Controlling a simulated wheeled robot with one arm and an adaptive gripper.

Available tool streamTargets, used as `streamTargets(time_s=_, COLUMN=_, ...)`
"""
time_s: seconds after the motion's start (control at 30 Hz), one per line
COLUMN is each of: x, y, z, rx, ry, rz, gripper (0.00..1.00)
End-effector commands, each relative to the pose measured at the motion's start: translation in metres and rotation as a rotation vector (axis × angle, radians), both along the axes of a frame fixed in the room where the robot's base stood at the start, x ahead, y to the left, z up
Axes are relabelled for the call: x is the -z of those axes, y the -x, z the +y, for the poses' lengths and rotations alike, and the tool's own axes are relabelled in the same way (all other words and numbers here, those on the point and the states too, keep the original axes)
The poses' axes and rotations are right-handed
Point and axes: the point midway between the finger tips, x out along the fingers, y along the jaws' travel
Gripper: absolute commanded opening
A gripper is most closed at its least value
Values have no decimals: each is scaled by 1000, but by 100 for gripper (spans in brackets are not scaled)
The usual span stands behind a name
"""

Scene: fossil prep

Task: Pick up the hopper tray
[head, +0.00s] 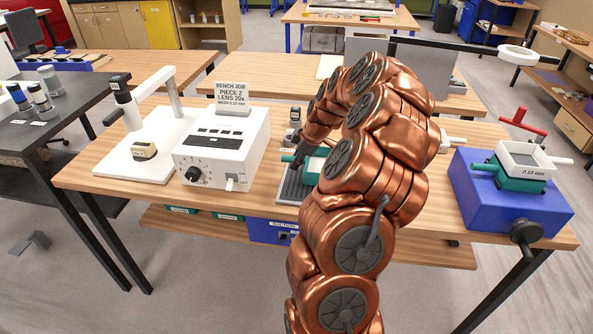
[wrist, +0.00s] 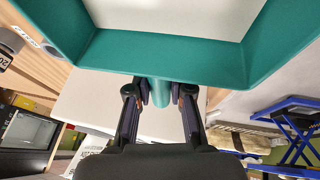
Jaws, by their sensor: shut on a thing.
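The hopper tray (wrist: 120,52) is a teal, sloped-wall tray with a pale floor, filling the top of the wrist view. My gripper (wrist: 160,93) is shut on its teal round handle, one finger on each side. In the head view my gripper (head: 297,160) is at the middle of the bench, by a small teal part of the tray (head: 311,168). My copper arm hides most of the tray there. I cannot tell whether the tray touches the grey ribbed base (head: 290,187) below it.
A white control box (head: 222,152) with a sign stands just left, and a white microscope stand (head: 150,150) beyond it. At right a blue stand (head: 510,200) carries a teal piece with a white 0.10 mm sieve (head: 524,158). A black table (head: 50,110) is at far left.

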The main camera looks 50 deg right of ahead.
Motion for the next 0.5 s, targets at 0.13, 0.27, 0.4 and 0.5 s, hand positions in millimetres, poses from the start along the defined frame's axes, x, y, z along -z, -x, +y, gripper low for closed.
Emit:
streamTargets(time_s=0.13, x=3, y=19, z=1, rx=1, ry=-4, rz=3, gripper=0)
streamTargets(time_s=0.27, x=1, y=36, z=0, rx=3, ry=-2, rz=-1, gripper=0)
streamTargets(time_s=0.4, x=0, y=61, z=1, rx=3, ry=-1, rz=0, gripper=0)
streamTargets(time_s=0.5, x=-2, y=82, z=2, rx=1, ry=-2, rz=1, gripper=0)
